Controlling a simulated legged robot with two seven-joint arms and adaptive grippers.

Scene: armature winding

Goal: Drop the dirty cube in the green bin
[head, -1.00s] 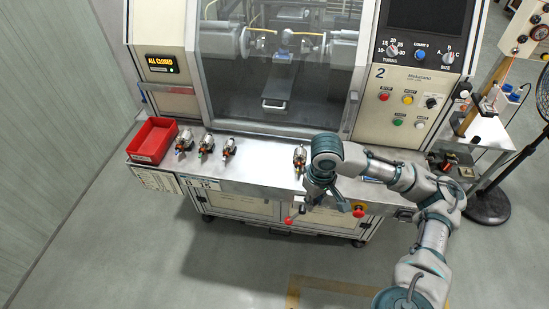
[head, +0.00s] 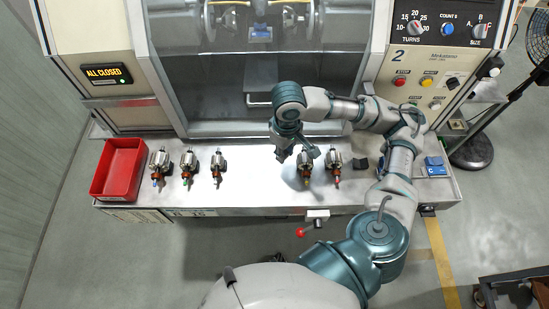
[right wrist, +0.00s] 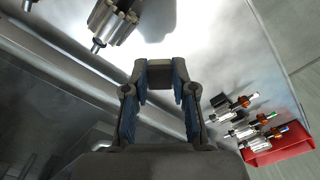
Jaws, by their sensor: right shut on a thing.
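My right gripper (head: 297,156) hangs over the metal shelf (head: 258,180), left of two armatures. In the right wrist view, my right gripper (right wrist: 160,82) is shut on a small dark grey block (right wrist: 159,72), which sits between its fingertips. The block looks like the dirty cube; its surface is too dim to tell more. No green bin is in view. My left gripper is not in view.
A red bin (head: 103,171) stands at the shelf's left end, beside several armatures (head: 188,168). Two armatures (head: 304,170) stand right of the gripper. A red-knobbed lever (head: 300,232) sticks out in front.

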